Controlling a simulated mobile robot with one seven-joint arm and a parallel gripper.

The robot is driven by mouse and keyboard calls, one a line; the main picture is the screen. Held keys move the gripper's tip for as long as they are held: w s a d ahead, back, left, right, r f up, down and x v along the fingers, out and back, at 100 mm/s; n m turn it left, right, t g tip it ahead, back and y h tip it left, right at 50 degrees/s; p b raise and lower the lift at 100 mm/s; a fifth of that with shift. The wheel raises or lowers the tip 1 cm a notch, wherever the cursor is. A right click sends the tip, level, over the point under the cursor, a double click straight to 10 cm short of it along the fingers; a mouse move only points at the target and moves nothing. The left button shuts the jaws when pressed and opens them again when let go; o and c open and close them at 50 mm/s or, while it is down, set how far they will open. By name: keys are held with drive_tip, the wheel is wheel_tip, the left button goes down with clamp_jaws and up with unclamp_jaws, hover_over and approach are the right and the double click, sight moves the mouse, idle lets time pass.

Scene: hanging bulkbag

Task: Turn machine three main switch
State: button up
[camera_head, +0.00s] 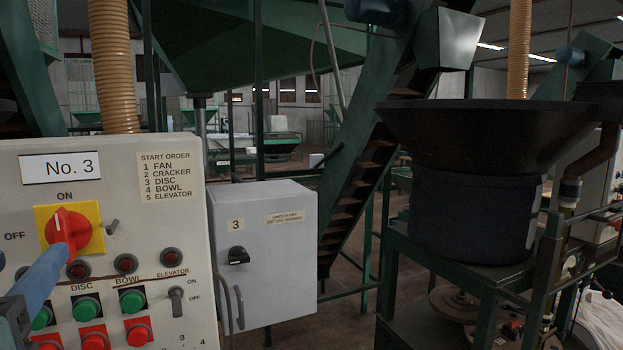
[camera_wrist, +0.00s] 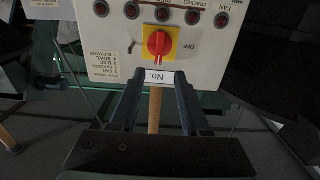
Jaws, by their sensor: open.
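The main switch (camera_head: 66,228) is a red rotary knob on a yellow plate, on the grey panel labelled No. 3 (camera_head: 60,167). "ON" is printed above it and "OFF" to its left. The knob looks upright, with its pale mark towards ON. In the wrist view, which is upside down, the knob (camera_wrist: 158,44) lies just beyond my fingertips. My gripper (camera_wrist: 160,78) is open, its two dark blue fingers apart with nothing between them. In the head view, a blue finger comes from the lower left and overlaps the knob's lower edge; I cannot tell whether they touch.
Below the switch are red lamps (camera_head: 126,263), green buttons (camera_head: 132,300), red buttons (camera_head: 138,332) and a small elevator toggle (camera_head: 176,301). A grey cabinet (camera_head: 262,254) with a black handle stands right of the panel. A black hopper (camera_head: 488,135) stands farther right.

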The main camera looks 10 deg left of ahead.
sight(58, 227)
drive_tip(key=p+x, duration=0.5)
drive_tip(key=x, duration=0.3)
drive_tip(key=shift+c, duration=0.3)
clamp_jaws()
